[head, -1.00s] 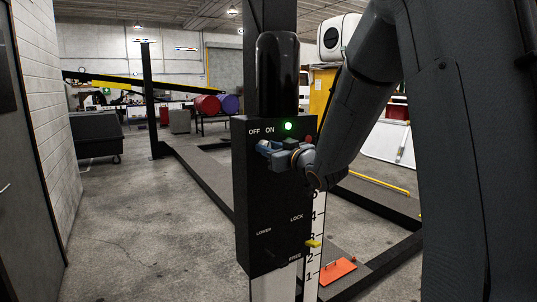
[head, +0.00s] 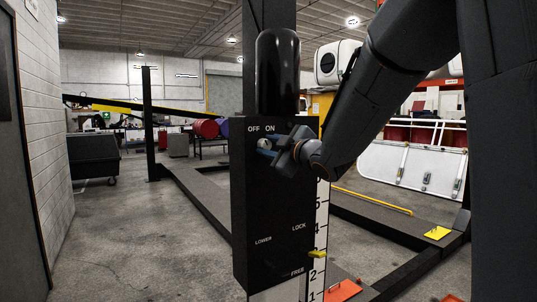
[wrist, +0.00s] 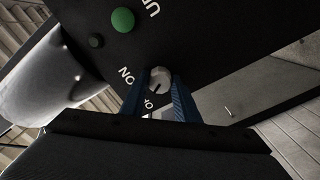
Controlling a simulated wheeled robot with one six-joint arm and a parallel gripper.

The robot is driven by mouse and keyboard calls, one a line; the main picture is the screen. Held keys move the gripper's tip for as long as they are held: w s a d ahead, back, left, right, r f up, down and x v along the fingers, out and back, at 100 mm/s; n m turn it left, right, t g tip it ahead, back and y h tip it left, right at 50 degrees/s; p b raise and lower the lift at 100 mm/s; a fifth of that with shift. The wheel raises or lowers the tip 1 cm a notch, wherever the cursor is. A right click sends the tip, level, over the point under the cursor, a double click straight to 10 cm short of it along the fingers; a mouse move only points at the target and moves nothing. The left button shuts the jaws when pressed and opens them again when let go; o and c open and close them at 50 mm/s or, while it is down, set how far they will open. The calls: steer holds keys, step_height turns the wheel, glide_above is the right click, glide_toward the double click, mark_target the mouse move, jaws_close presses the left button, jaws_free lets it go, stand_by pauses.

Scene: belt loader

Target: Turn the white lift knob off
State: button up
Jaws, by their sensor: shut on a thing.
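The white lift knob (wrist: 159,79) is on the front of a black control box (head: 262,205), under the OFF and ON labels. My gripper (head: 268,147) reaches in from the right and is shut on the knob. In the wrist view, the blue fingers (wrist: 158,102) stand on both sides of the knob. The knob's dark mark points toward the lower label, which is partly hidden and shows an O. The green lamp (wrist: 122,19) looks dull, without a glow. In the head view my gripper partly covers the knob.
A black cylinder (head: 278,75) stands on top of the control box. LOWER, LOCK and FREE labels are lower on its face, with a yellow pointer (head: 317,254) beside a white scale (head: 320,225). Open floor (head: 150,240) lies to the left.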

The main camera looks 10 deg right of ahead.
steer(key=shift+n, duration=0.4)
steer(key=o, duration=1)
steer(key=shift+o, duration=0.2)
steer(key=b+v, duration=0.1)
steer(key=v, duration=0.7)
steer(key=shift+b, duration=0.3)
steer(key=shift+w, duration=0.1)
